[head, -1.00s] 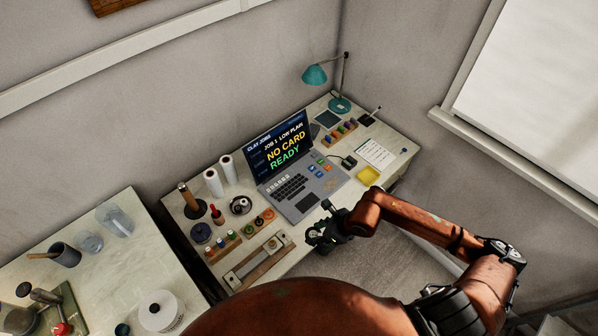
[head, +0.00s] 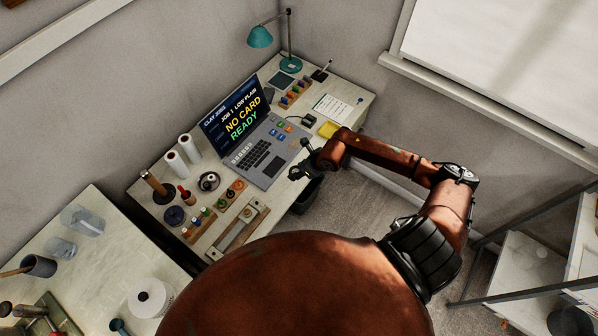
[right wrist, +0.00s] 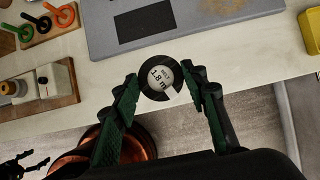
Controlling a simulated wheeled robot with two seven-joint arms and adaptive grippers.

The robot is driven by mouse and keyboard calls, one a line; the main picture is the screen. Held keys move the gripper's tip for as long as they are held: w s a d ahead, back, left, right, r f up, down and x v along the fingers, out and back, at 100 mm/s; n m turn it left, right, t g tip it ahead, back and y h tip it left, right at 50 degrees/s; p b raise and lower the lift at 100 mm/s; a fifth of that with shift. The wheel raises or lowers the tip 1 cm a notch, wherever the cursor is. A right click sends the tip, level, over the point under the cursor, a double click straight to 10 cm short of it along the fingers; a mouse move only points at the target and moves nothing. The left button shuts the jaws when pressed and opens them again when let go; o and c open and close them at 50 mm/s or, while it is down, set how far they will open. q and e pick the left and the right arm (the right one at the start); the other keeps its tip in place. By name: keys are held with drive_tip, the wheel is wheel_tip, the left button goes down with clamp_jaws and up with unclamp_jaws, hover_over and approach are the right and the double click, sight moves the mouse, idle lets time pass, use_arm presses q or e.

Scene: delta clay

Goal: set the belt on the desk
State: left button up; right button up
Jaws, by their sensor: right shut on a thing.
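The belt (right wrist: 160,77) is a small round coil with a dark rim and a white label reading 1.8 m. My right gripper (right wrist: 158,85) is shut on it, with the belt between the two fingertips. In the head view my right gripper (head: 303,170) is at the front edge of the desk (head: 150,213), just in front of the laptop. The belt cannot be made out there. In the wrist view the belt overlaps the pale desktop; its height above it is unclear. A small dark jointed shape, possibly my left gripper (right wrist: 22,168), shows at lower left.
The open laptop (head: 262,150) takes up the desk's middle. A yellow tray (head: 328,130) is right of it. Coloured rings (head: 231,193) and a wooden frame (head: 238,230) stand left. A narrow bare strip runs along the desk's front.

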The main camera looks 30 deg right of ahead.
drive_tip(key=shift+w+d+f, duration=0.35)
drive_tip(key=shift+f, duration=0.2)
drive_tip(key=shift+w+d+f, duration=0.3)
drive_tip(key=shift+f, duration=0.25)
drive_tip(key=shift+d+f, duration=0.15)
drive_tip(key=shift+f, duration=1.55)
drive_tip(key=o, duration=1.1)
drive_tip(key=v, duration=1.2)
drive_tip(key=shift+w+r, duration=0.1)
